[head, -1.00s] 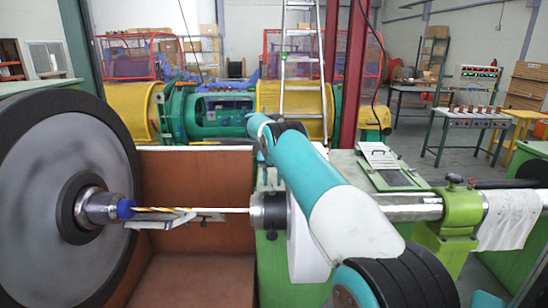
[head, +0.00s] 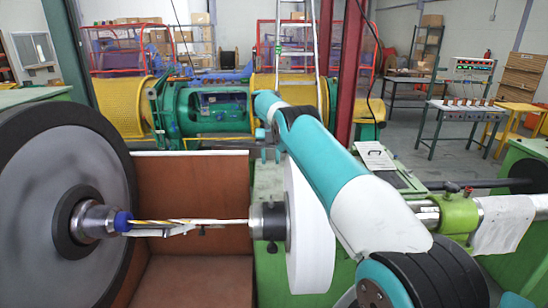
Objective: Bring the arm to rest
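My arm (head: 345,195) reaches from the lower right up toward the middle, in teal and white sections. Its raised far end is in front of the green and yellow machine at the back. My gripper does not show, so I cannot see whether it is open or holds anything.
A large grey wheel with a dark rim (head: 40,190) stands close at left. A thin rod (head: 190,221) runs from its hub to a black collar (head: 268,220) beside a white disc (head: 308,235). Green machine parts and a white cloth (head: 500,225) are close at right.

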